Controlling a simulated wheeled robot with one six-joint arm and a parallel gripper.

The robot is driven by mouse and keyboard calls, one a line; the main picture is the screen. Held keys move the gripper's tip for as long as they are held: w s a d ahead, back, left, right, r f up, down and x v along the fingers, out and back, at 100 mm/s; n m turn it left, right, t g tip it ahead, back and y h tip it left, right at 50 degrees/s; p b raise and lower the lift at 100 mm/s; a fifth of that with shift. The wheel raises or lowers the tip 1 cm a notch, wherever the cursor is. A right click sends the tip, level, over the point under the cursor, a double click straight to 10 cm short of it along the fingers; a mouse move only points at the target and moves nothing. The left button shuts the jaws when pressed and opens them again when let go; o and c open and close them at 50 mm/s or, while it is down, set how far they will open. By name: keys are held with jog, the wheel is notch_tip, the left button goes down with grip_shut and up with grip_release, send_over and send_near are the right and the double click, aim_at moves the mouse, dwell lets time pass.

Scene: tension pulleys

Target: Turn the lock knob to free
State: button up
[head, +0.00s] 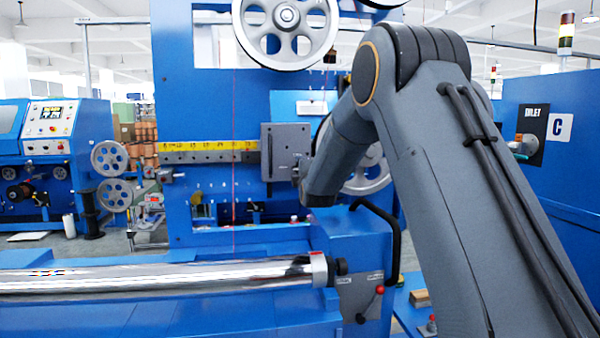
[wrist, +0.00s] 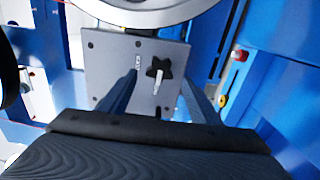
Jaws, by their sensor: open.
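The lock knob (wrist: 158,67) is a black star-shaped knob in the wrist view, on a grey plate (wrist: 105,62) with screws at its corners. A pale strip shows just below the knob, and a small label lies to its left. My gripper (wrist: 159,80) is open. Its two dark fingers point at the plate, one on each side of the knob in the picture; I cannot tell how far they are from the plate. The plate also shows in the head view (head: 281,140), left of my arm. There the knob and fingers are mostly hidden by my arm.
A large spoked pulley (head: 286,22) is above the plate, and another pulley (head: 370,172) is partly behind my arm. A yellow scale (head: 210,146) runs left from the plate. A shiny roller (head: 160,276) lies below. A red button (wrist: 238,55) is at right.

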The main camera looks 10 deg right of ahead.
jog(key=shift+s, duration=2.25)
jog(key=s+f+m+g+p, duration=0.2)
jog(key=s+f+m+g, duration=0.15)
jog(key=s, duration=0.45)
jog(key=s+d+f+m+g+p, duration=0.1)
jog(key=s+f+m+g+p, duration=0.15)
jog(key=s+f, duration=0.45)
jog(key=s+f+m+g+p, duration=0.1)
jog(key=s+f+m+g, duration=0.25)
jog(key=s, duration=0.65)
jog(key=s+f+m+g+p, duration=0.1)
jog(key=s+m+g, duration=0.3)
jog(key=s, duration=1)
jog(key=s+d+f+m+g+p, duration=0.1)
jog(key=s+m+g, duration=0.3)
jog(key=s, duration=1.1)
jog(key=shift+s+f+m+p, duration=0.15)
jog(key=shift+f+m+p, duration=0.15)
jog(key=shift+m+p, duration=0.25)
